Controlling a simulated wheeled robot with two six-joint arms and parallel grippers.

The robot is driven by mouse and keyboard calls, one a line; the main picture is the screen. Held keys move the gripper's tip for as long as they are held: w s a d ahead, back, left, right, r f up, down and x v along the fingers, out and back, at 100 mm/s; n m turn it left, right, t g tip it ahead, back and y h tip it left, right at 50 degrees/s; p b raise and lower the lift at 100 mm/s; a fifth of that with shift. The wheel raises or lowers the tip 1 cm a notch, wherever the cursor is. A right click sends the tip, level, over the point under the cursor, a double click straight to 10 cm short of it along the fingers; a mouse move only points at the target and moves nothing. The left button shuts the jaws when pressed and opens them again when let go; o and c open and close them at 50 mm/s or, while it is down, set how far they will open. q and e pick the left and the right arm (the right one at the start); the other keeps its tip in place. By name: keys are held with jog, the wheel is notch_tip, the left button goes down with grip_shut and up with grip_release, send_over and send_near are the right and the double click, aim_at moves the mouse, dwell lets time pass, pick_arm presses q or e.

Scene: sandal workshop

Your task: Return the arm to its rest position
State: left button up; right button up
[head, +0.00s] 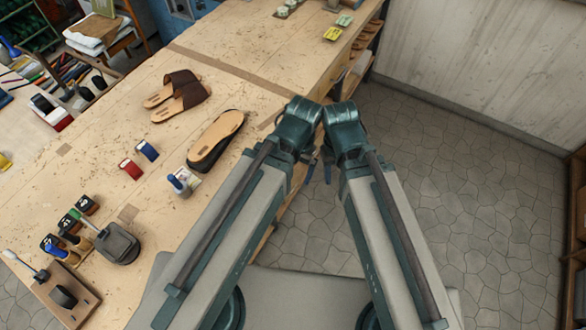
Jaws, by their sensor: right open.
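Both my arms reach up from the bottom of the head view, and their wrist ends come close together at the bench's right edge. My right gripper (327,172) hangs below its wrist link, small and dark against the tiled floor. It is open, and I see nothing between its fingers. My left gripper is almost wholly hidden behind its own wrist link and the arms, so its jaws do not show.
The wooden workbench (240,95) fills the left. The tiled floor (440,170) at right is clear.

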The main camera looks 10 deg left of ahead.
pick_arm(q)
jog(key=shift+f, duration=0.1)
notch_tip(320, 180, down, 11)
jog(key=b, duration=1.1)
jog(key=shift+r, duration=0.2)
jog(key=shift+c, duration=0.3)
